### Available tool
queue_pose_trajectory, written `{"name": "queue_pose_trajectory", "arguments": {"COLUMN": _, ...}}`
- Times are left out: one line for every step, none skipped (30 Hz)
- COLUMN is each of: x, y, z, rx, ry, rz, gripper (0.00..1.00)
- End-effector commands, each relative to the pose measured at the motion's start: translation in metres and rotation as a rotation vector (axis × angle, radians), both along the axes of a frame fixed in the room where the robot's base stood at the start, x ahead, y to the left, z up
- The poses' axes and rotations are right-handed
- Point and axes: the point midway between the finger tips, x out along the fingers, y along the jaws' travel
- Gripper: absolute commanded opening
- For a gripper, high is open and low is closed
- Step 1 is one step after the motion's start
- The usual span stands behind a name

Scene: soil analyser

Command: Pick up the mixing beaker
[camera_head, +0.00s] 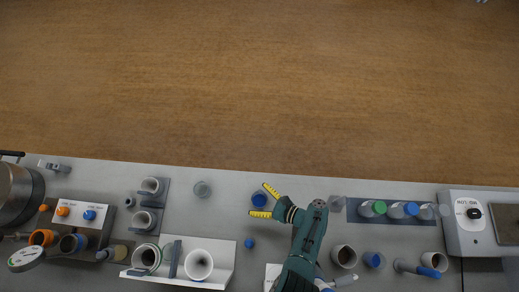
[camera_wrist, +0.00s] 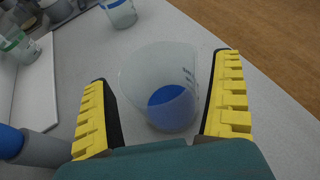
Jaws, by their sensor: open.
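The mixing beaker (camera_wrist: 160,78) is a translucent cup with blue at its bottom and faint markings on its right side. It stands upright on the grey bench. My gripper (camera_wrist: 162,105) is open, with one yellow ribbed finger on each side of the beaker. In the head view my gripper (camera_head: 265,202) reaches in from the right with its fingers spread around the beaker. I cannot tell whether either finger touches it.
A white rack (camera_head: 222,275) with a funnel (camera_head: 199,265) is at lower left. Several capped bottles (camera_head: 379,207) stand to the right. The wooden floor (camera_head: 260,90) beyond is clear.

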Motion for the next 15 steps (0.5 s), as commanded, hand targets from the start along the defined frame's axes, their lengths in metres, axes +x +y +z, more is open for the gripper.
{"name": "queue_pose_trajectory", "arguments": {"x": 0.0002, "y": -0.0003, "z": 0.0002, "rx": 0.000, "ry": -0.001, "rz": 0.000, "gripper": 0.95}}
{"name": "queue_pose_trajectory", "arguments": {"x": 0.0002, "y": -0.0003, "z": 0.0002, "rx": 0.000, "ry": -0.001, "rz": 0.000, "gripper": 0.95}}
{"name": "queue_pose_trajectory", "arguments": {"x": 0.0001, "y": -0.0004, "z": 0.0002, "rx": -0.001, "ry": -0.001, "rz": -0.001, "gripper": 0.89}}
{"name": "queue_pose_trajectory", "arguments": {"x": 0.0001, "y": -0.0004, "z": 0.0002, "rx": -0.001, "ry": -0.001, "rz": -0.001, "gripper": 0.84}}
{"name": "queue_pose_trajectory", "arguments": {"x": 0.0002, "y": -0.0006, "z": 0.0003, "rx": -0.001, "ry": -0.001, "rz": -0.001, "gripper": 0.78}}
{"name": "queue_pose_trajectory", "arguments": {"x": 0.0002, "y": -0.0006, "z": 0.0002, "rx": -0.001, "ry": -0.001, "rz": -0.001, "gripper": 0.70}}
{"name": "queue_pose_trajectory", "arguments": {"x": 0.0002, "y": -0.0006, "z": 0.0002, "rx": -0.001, "ry": -0.001, "rz": -0.001, "gripper": 0.65}}
{"name": "queue_pose_trajectory", "arguments": {"x": 0.0002, "y": -0.0006, "z": 0.0002, "rx": -0.001, "ry": -0.001, "rz": -0.001, "gripper": 0.59}}
{"name": "queue_pose_trajectory", "arguments": {"x": 0.0001, "y": -0.0007, "z": 0.0002, "rx": -0.002, "ry": -0.002, "rz": 0.000, "gripper": 0.51}}
{"name": "queue_pose_trajectory", "arguments": {"x": 0.0001, "y": -0.0007, "z": 0.0002, "rx": -0.002, "ry": -0.002, "rz": 0.000, "gripper": 0.45}}
{"name": "queue_pose_trajectory", "arguments": {"x": 0.0001, "y": -0.0007, "z": 0.0002, "rx": -0.002, "ry": -0.002, "rz": 0.000, "gripper": 0.40}}
{"name": "queue_pose_trajectory", "arguments": {"x": 0.0001, "y": -0.0007, "z": 0.0002, "rx": -0.002, "ry": -0.002, "rz": 0.000, "gripper": 0.32}}
{"name": "queue_pose_trajectory", "arguments": {"x": 0.0001, "y": -0.0007, "z": 0.0002, "rx": -0.002, "ry": -0.002, "rz": 0.000, "gripper": 0.26}}
{"name": "queue_pose_trajectory", "arguments": {"x": 0.0001, "y": -0.0007, "z": 0.0002, "rx": -0.002, "ry": -0.002, "rz": 0.000, "gripper": 0.22}}
{"name": "queue_pose_trajectory", "arguments": {"x": 0.0004, "y": -0.0008, "z": 0.0005, "rx": -0.002, "ry": -0.002, "rz": 0.000, "gripper": 0.22}}
